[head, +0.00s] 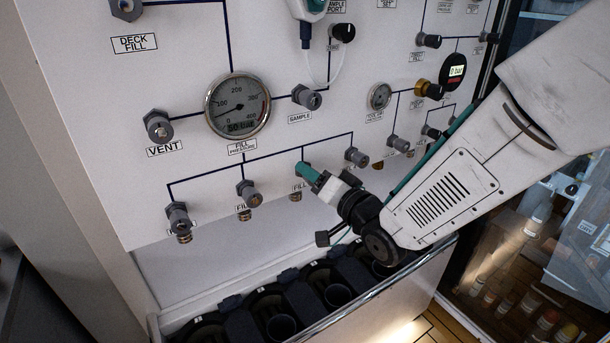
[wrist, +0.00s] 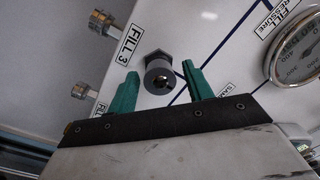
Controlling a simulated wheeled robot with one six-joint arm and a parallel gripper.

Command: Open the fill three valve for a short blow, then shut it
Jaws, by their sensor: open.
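The fill three valve (wrist: 160,74) is a dark grey knob on a hexagonal base, seen nearly end-on in the wrist view, with the FILL 3 label (wrist: 129,43) beside it. My gripper (wrist: 160,70) is open. Its two teal fingers stand on either side of the knob, with a visible gap to each side, so neither seems to touch it. How deep the fingers reach along the knob is hard to tell. In the head view my gripper (head: 308,172) is at the panel in the fill row and hides most of this valve.
Similar fill valves flank it, on the left (head: 249,194) and right (head: 356,157). The fill pressure gauge (head: 237,104), vent valve (head: 158,125) and sample valve (head: 306,97) are above. Brass outlets (head: 245,215) sit below the row. A rack with dark cylinders (head: 281,326) stands beneath.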

